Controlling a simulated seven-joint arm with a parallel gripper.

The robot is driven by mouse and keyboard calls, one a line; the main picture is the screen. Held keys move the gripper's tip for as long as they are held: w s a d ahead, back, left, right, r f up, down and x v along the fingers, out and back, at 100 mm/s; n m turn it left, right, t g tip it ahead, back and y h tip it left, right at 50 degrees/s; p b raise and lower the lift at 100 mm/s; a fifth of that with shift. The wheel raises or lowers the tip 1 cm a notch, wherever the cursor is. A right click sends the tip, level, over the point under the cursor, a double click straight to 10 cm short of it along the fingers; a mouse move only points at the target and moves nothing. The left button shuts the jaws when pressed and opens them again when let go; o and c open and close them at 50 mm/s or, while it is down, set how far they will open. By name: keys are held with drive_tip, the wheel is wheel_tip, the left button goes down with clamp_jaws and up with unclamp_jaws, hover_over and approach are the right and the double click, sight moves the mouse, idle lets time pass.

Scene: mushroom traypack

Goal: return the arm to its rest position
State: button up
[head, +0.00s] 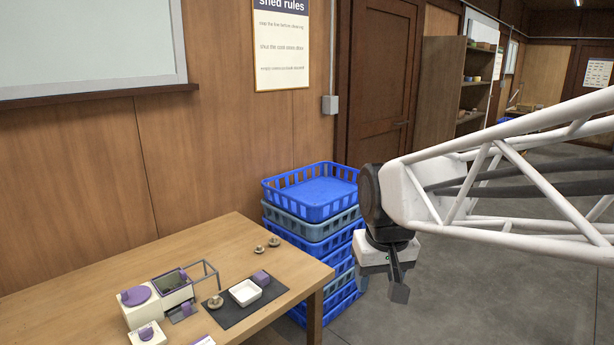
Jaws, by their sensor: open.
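My gripper (398,280) hangs from the end of my white truss arm, to the right of the wooden table, pointing down. It is open and nothing shows between its fingers. It is over the floor, clear of the table edge and in front of the stacked blue crates. On the table (217,243), a small white tray (236,288) sits on a dark mat (228,316). One mushroom (215,302) is at the mat's left edge, and two more (274,242) sit further back on the bare wood.
A stack of blue crates (312,200) stands behind the table's right end, close to my gripper. A white device with a purple disc (136,296) and a grey frame (205,270) are on the table. The grey floor (450,300) at right is open.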

drive_tip(key=s+d+f+m, duration=0.1)
drive_tip(key=s+d+f, duration=0.1)
drive_tip(key=s, duration=0.5)
drive_tip(key=s+d+f+m, duration=0.1)
drive_tip(key=s+d+f, duration=0.1)
drive_tip(key=s+d, duration=0.2)
drive_tip(key=s, duration=0.3)
drive_tip(key=shift+s, duration=0.2)
